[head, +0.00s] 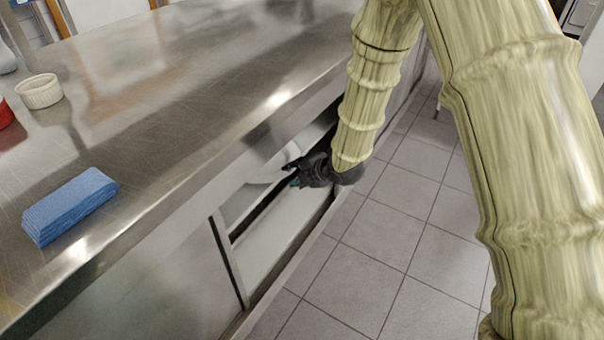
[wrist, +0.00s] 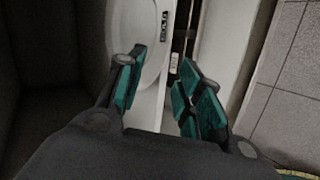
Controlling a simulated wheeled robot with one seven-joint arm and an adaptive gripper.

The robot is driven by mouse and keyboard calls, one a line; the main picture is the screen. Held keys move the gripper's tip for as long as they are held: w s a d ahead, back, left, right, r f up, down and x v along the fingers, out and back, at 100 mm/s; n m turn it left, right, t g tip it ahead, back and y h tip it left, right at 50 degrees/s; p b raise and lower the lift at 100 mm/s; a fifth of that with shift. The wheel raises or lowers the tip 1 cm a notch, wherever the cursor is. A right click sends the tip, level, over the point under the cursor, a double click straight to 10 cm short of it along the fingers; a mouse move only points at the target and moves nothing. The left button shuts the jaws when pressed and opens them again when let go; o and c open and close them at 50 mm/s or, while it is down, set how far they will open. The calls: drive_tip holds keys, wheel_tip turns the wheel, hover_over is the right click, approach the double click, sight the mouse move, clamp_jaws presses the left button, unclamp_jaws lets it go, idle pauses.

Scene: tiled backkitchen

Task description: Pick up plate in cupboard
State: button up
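The white plate (wrist: 140,35) lies on a shelf inside the cupboard (head: 185,285) under the steel counter. In the head view part of the plate (head: 266,177) shows as a white shape in the opening, left of my gripper. My gripper (head: 292,173) reaches into the opening from the aisle side. In the wrist view my gripper (wrist: 164,82) has its teal-padded fingers spread apart. The left finger overlaps the plate's near part, and the right finger is beyond its right edge. I cannot tell whether either finger touches the plate.
The steel counter (head: 190,90) overhangs the opening. On it are a stack of blue cloths (head: 70,205), a white ramekin (head: 39,91) and a red dish (head: 5,113) cut by the frame edge. The tiled floor (head: 390,230) beside the cupboard is clear.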

sight(283, 175)
drive_tip(key=shift+b+x, duration=0.45)
drive_tip(key=shift+x, duration=2.85)
clamp_jaws()
